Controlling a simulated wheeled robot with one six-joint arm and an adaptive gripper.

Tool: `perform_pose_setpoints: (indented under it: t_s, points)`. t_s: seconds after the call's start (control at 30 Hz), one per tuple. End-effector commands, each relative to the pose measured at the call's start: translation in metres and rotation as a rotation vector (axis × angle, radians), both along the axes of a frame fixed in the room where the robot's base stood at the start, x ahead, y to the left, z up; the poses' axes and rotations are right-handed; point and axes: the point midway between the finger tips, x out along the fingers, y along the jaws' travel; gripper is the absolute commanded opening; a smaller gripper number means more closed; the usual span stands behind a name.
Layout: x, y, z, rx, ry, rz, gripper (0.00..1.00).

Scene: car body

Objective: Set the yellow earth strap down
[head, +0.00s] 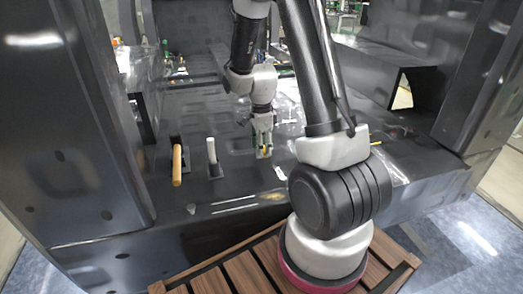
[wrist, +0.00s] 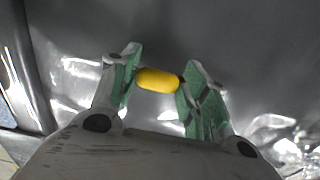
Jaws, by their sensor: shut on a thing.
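The yellow earth strap (wrist: 157,79) is a short, rounded yellow piece between the green-padded fingers of my gripper (wrist: 158,84) in the wrist view. My gripper is shut on it, with one end close to each pad. In the head view my gripper (head: 264,146) points down over the dark car floor, with a bit of yellow showing at its fingertips. The strap is mostly hidden there by the fingers. I cannot tell whether the strap touches the floor.
A small grey piece (head: 191,208) lies near the sill. Dark pillars (head: 75,120) flank the opening. Bare floor lies between the white cylinder and my gripper.

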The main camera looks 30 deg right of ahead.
Motion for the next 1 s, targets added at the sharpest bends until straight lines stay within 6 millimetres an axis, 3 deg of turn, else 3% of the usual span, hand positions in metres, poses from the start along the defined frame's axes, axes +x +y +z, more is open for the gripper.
perform_pose_setpoints:
  t_s: [0.1,0.47,0.5,0.6,1.0]
  points:
    - [-0.001,0.000,-0.017,0.000,0.003,0.000,0.18]
    - [0.000,0.000,-0.021,0.000,0.001,0.000,0.18]
    - [0.000,0.000,-0.021,0.000,0.001,0.000,0.53]
    - [0.000,0.000,-0.021,0.000,0.000,0.000,0.67]
    - [0.001,0.000,-0.013,-0.001,-0.003,0.000,0.67]
